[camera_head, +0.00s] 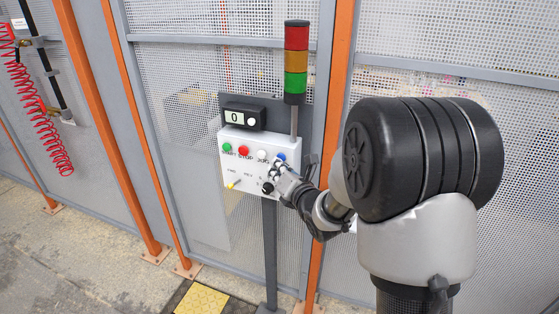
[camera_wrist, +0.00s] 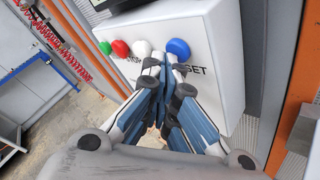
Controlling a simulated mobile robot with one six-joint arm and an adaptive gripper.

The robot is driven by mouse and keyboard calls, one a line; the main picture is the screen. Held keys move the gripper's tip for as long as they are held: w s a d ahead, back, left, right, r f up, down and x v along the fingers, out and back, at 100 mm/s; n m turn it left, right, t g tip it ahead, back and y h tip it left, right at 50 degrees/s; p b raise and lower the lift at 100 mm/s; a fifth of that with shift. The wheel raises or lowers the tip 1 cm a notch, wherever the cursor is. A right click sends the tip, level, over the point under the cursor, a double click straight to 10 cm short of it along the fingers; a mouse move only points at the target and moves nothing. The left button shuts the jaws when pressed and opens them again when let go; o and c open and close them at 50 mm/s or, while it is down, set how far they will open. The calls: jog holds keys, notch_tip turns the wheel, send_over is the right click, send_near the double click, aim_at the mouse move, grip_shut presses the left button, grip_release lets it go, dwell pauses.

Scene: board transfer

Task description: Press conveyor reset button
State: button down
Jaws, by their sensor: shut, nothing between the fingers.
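The white control box (camera_head: 228,168) stands on a grey post and also fills the top of the wrist view (camera_wrist: 215,55). Its top row has green, red, white and blue buttons. The blue button (camera_head: 281,157) is the rightmost; in the wrist view it (camera_wrist: 178,48) sits above lettering of which "SET" shows. My gripper (camera_head: 275,172) is shut and empty at the box front. In the wrist view its fingertips (camera_wrist: 166,60) are just below and left of the blue button, right of the white button (camera_wrist: 142,48). I cannot tell whether they touch the panel. The fingers hide part of the lettering.
A counter display (camera_head: 234,117) reading 0 sits above the box. A red, amber and green light tower (camera_head: 296,62) rises at its right. A yellow lever (camera_head: 233,184) is low on the panel. Orange posts and mesh fencing stand close behind.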

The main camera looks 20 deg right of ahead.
jog(key=shift+s+a, duration=0.1)
jog(key=shift+s+a+b, duration=0.4)
jog(key=shift+s+b, duration=0.2)
jog(key=shift+b, duration=0.15)
jog(key=s+a, duration=0.1)
jog(key=s, duration=0.1)
jog(key=s+a+b, duration=0.1)
jog(key=s+a, duration=0.1)
jog(key=shift+b, duration=0.3)
dwell(0.4)
